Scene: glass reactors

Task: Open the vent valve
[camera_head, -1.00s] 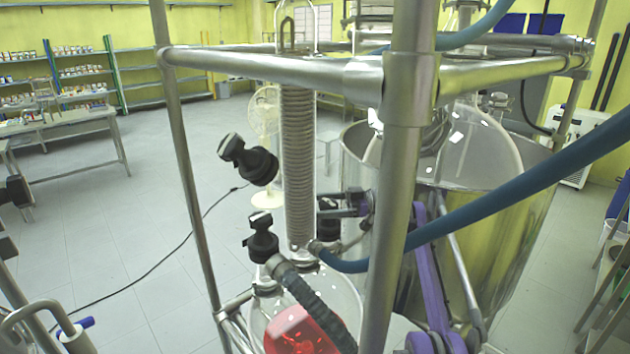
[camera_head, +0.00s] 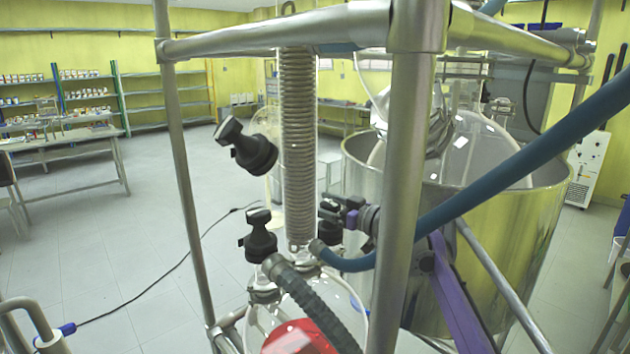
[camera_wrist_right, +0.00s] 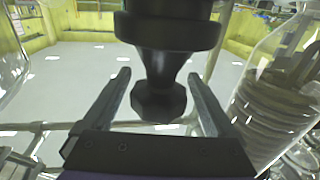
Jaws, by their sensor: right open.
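Several black valve knobs sit on the glass reactor. One tilted knob (camera_head: 252,148) is left of the coiled condenser (camera_head: 298,140), and an upright one (camera_head: 260,238) is lower down. A third black knob (camera_head: 329,232) is right of the condenser's lower end. I cannot tell from the labels which is the vent valve. My right gripper (camera_head: 330,208), on a purple arm, is close to the third knob, partly behind the metal post. In the right wrist view a black knob (camera_wrist_right: 158,100) hangs between the open fingers of my right gripper (camera_wrist_right: 160,85), with gaps on both sides. My left gripper is out of view.
A metal frame post (camera_head: 405,180) stands in front of my right arm. A blue hose (camera_head: 530,165) crosses on the right, before a large steel vessel (camera_head: 520,250). A ribbed dark hose (camera_head: 315,305) runs below the knobs. Open floor lies left.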

